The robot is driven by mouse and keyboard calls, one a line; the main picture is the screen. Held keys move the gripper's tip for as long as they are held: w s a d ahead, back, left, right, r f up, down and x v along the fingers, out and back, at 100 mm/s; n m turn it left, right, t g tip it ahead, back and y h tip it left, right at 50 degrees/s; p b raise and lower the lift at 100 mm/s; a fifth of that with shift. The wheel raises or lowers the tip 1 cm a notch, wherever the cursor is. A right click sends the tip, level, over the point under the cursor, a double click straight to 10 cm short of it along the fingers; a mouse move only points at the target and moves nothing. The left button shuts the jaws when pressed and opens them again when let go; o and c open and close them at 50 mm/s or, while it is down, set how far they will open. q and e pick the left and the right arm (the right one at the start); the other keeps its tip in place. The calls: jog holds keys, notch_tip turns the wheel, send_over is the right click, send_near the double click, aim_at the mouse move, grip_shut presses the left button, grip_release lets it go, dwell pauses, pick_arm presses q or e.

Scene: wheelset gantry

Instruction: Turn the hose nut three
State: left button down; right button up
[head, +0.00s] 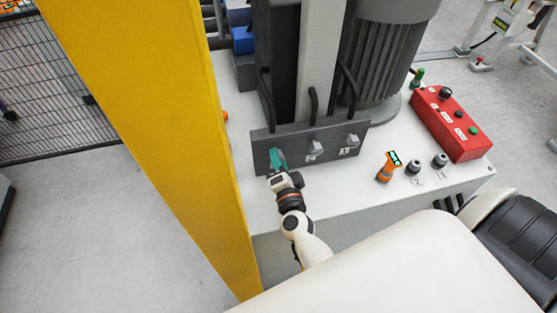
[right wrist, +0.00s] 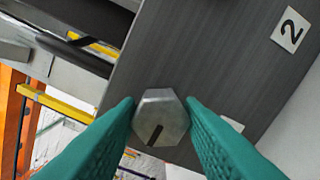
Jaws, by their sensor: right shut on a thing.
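The dark grey block (head: 262,140) on the white bench carries a row of hose nuts. My right gripper (head: 277,158), with teal fingers, is at the leftmost nut and hides it in the head view. In the right wrist view the hex nut (right wrist: 160,117) sits between the two fingertips, which are shut on its sides. It is silver, with a dark line on its face. A label reading 2 (right wrist: 290,30) lies up and right of it. The other nuts (head: 314,148) (head: 352,141) sit to the right along the block. My left gripper is not in view.
A yellow post (head: 150,120) stands close on the left. Black hoses rise behind the block beside a grey motor (head: 385,60).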

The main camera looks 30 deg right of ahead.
jog(key=shift+f+m, duration=0.1)
jog(key=shift+m, duration=0.4)
jog(key=o, duration=1)
jog(key=v, duration=1.2)
jog(key=shift+p, duration=0.3)
jog(key=shift+s, duration=0.1)
